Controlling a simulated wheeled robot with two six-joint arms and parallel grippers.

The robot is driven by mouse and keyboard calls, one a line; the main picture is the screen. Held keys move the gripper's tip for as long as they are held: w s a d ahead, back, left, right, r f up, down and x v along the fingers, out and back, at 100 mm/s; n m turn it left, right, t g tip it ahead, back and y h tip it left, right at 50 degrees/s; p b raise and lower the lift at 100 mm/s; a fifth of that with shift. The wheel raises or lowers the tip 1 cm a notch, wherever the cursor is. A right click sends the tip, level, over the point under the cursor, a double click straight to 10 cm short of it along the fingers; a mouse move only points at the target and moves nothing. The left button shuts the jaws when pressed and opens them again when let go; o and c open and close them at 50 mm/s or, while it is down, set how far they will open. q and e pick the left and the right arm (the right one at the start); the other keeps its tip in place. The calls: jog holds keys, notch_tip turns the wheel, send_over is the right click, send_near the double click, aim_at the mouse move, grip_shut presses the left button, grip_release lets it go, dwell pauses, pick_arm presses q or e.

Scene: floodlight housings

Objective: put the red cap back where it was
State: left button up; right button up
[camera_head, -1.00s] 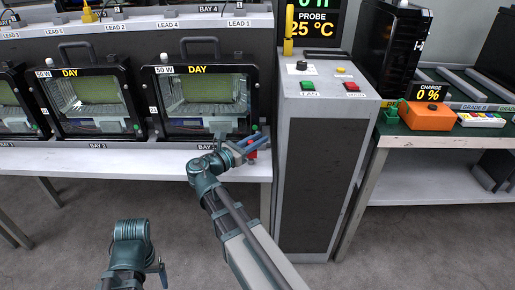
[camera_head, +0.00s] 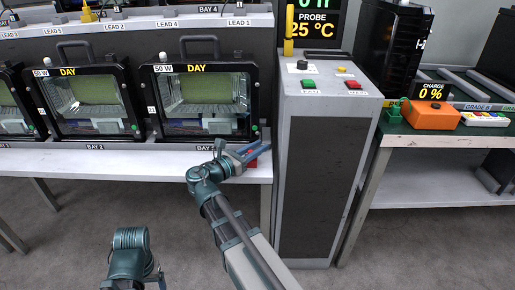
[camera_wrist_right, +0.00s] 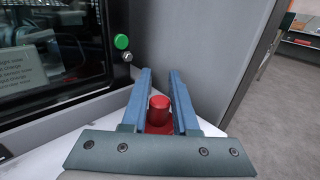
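A red cap (camera_wrist_right: 158,108) shows in the right wrist view, a small cylinder above a wider red base, low beside the floodlight housing at the right end of the shelf. The two blue fingers of my right gripper (camera_wrist_right: 161,75) stand on either side of the cap, with no clear contact. In the head view my right gripper (camera_head: 258,151) is at the shelf's right end, with a bit of red beneath it. A floodlight housing (camera_head: 203,68) carries a green cap (camera_wrist_right: 121,42) with a bare metal stud (camera_wrist_right: 127,57) below it. My left gripper is not in view.
A grey cabinet (camera_head: 322,180) stands close to the right of the shelf, narrowing the room there. More floodlight housings (camera_head: 90,72) stand to the left. The white shelf (camera_head: 60,161) has a thin clear front strip. An orange charge box (camera_head: 432,114) sits on the right bench.

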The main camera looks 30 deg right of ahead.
jog(key=o, duration=0.3)
jog(key=shift+r, duration=0.1)
jog(key=shift+r+p, duration=0.3)
jog(key=shift+p, duration=0.1)
jog(key=shift+r+p, duration=0.45)
jog(key=shift+p, duration=0.05)
jog(key=v, duration=1.2)
jog(key=shift+f+b, duration=0.2)
jog(key=shift+b, duration=0.1)
